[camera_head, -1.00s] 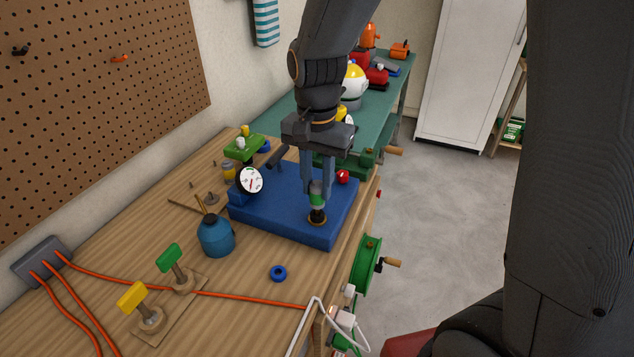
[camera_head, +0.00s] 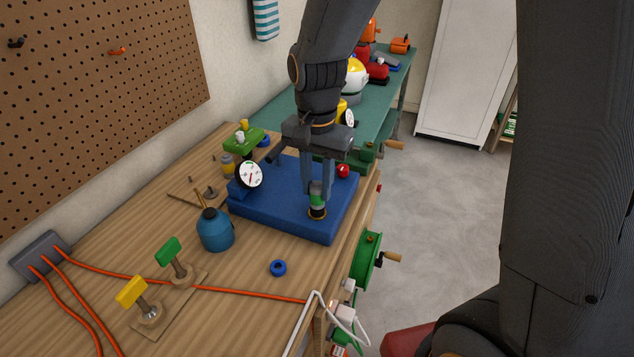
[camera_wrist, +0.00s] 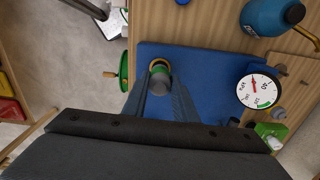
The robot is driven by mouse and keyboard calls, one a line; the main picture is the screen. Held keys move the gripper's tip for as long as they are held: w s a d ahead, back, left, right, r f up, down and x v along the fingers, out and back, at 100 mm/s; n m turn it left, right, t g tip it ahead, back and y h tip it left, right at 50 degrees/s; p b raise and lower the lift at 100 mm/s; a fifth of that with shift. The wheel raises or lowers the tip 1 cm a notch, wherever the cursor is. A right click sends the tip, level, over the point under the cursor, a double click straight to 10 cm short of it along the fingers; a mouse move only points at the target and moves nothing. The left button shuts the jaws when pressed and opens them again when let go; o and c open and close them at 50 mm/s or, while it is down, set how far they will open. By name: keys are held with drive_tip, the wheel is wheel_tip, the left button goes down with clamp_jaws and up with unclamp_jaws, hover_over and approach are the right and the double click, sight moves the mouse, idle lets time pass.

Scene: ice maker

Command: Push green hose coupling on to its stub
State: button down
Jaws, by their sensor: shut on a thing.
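The green hose coupling (camera_head: 317,198), a grey cylinder with a green band, stands upright on the blue block (camera_head: 265,205), at its front right corner. The stub itself is hidden, so I cannot tell how far down the coupling sits. My gripper (camera_head: 317,190) points straight down and is shut on the coupling.
A round dial gauge (camera_head: 250,174) stands at the block's left edge, and a red knob (camera_head: 342,171) behind the gripper. A blue oil can (camera_head: 215,230) and a blue ring (camera_head: 278,268) are on the wooden bench. A green crank wheel (camera_head: 367,258) hangs off the bench's right edge.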

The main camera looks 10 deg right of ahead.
drive_tip(key=shift+f, duration=0.4)
drive_tip(key=c, duration=1.4)
unclamp_jaws()
drive_tip(key=shift+o, duration=0.2)
drive_tip(key=shift+r, duration=0.1)
drive_tip(key=shift+r+b, duration=0.75)
drive_tip(key=shift+r, duration=3.1)
